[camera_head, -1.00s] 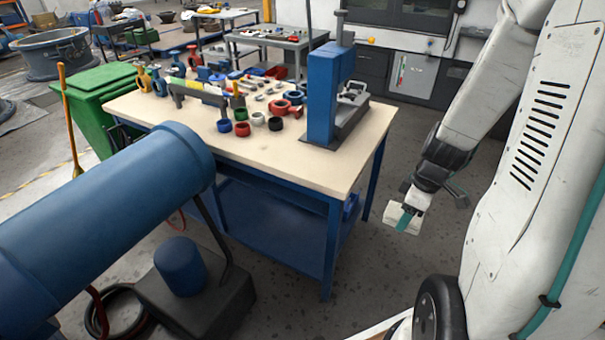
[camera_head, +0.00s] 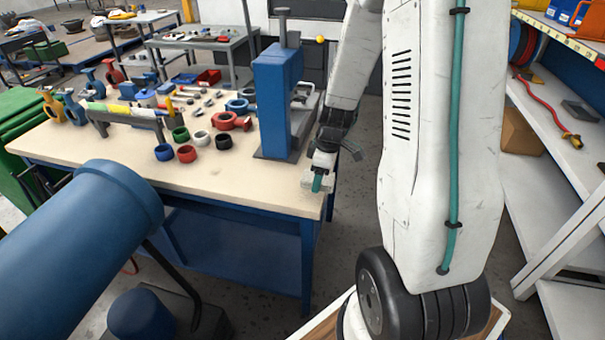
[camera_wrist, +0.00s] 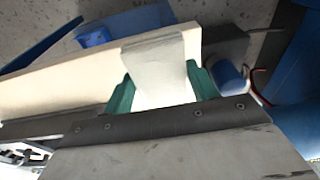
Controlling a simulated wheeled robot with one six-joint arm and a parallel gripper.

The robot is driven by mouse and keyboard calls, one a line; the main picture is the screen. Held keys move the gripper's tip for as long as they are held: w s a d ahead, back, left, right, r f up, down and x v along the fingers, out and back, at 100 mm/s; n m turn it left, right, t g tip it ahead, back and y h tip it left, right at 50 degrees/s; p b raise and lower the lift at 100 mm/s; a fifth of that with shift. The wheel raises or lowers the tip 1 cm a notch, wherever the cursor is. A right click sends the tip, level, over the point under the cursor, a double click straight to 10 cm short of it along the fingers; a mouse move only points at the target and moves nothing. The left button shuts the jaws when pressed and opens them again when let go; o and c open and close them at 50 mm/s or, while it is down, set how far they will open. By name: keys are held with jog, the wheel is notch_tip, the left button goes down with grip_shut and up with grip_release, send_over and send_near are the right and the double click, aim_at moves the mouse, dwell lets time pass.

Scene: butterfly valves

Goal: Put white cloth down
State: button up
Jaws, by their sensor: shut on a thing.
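My gripper (camera_head: 317,184), with teal fingers, is shut on the white cloth (camera_head: 307,180) near the right front corner of the workbench (camera_head: 110,150). In the wrist view the pale cloth (camera_wrist: 158,65) sits between the two teal fingers (camera_wrist: 163,90) and sticks out beyond them, with the bench top (camera_wrist: 60,85) behind it. I cannot tell whether the cloth touches the bench. The bench top is cream on a blue frame.
A blue press (camera_head: 280,95) stands at the bench's right end, close to my arm. Several coloured rings (camera_head: 186,153) and valve parts cover the middle and back. The front strip is clear. Shelves (camera_head: 550,120) stand at the right, and a large blue pipe (camera_head: 80,240) is in front.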

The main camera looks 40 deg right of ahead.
jog(key=w, duration=0.7)
jog(key=shift+d+f, duration=0.1)
jog(key=shift+f, duration=2)
jog(key=shift+f, duration=0.15)
jog(key=o, duration=1.1)
